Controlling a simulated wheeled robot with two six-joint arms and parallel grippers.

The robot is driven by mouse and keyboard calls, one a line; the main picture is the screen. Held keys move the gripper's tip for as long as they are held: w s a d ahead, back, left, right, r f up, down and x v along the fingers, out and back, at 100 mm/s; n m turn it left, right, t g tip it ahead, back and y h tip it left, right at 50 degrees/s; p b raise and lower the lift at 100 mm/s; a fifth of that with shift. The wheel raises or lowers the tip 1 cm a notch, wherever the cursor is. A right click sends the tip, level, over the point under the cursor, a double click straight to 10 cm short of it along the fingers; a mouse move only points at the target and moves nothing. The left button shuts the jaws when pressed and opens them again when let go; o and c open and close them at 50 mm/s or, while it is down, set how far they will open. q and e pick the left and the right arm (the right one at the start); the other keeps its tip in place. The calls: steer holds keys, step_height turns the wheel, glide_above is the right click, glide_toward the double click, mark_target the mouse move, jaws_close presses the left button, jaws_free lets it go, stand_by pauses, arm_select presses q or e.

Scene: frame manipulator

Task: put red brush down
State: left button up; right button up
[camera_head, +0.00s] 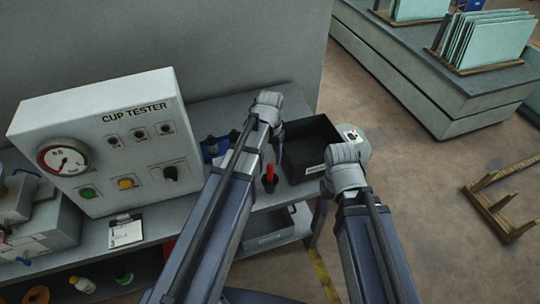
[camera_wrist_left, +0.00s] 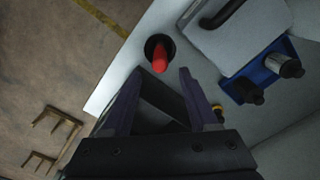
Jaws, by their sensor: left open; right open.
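The red brush (camera_head: 269,171) stands upright in a small black round holder (camera_head: 270,183) on the grey bench, in front of the black bin. In the left wrist view the red brush (camera_wrist_left: 160,60) shows end-on in the black holder (camera_wrist_left: 153,42). My left gripper (camera_wrist_left: 156,82) is open, with its fingertips just short of the brush and nothing between them. In the head view my left gripper (camera_head: 278,138) is partly hidden by its own arm, above and behind the brush. My right gripper (camera_head: 321,208) hangs below its wrist, right of the brush, mostly hidden; it is open.
A black bin (camera_head: 309,150) stands at the bench's right end. A blue tray (camera_head: 222,150) with dark-topped items lies left of my left arm.

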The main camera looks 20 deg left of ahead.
arm_select(q)
steer(key=shift+r+p, duration=1)
steer(key=shift+r, duration=0.6)
steer(key=s+d+m+y, duration=0.1)
steer(key=s+d, duration=0.9)
steer(key=s, duration=0.4)
steer(key=shift+s+d, duration=0.15)
steer(key=shift+d, duration=0.1)
arm_select(e)
step_height(320, 180, up, 3)
step_height(320, 180, down, 9)
steer(key=b, duration=0.9)
steer(key=shift+f, duration=0.15)
arm_select(q)
step_height(320, 180, down, 9)
steer(key=shift+m, duration=0.3)
arm_select(e)
steer(key=shift+o, duration=1.3)
steer(key=shift+r, duration=0.25)
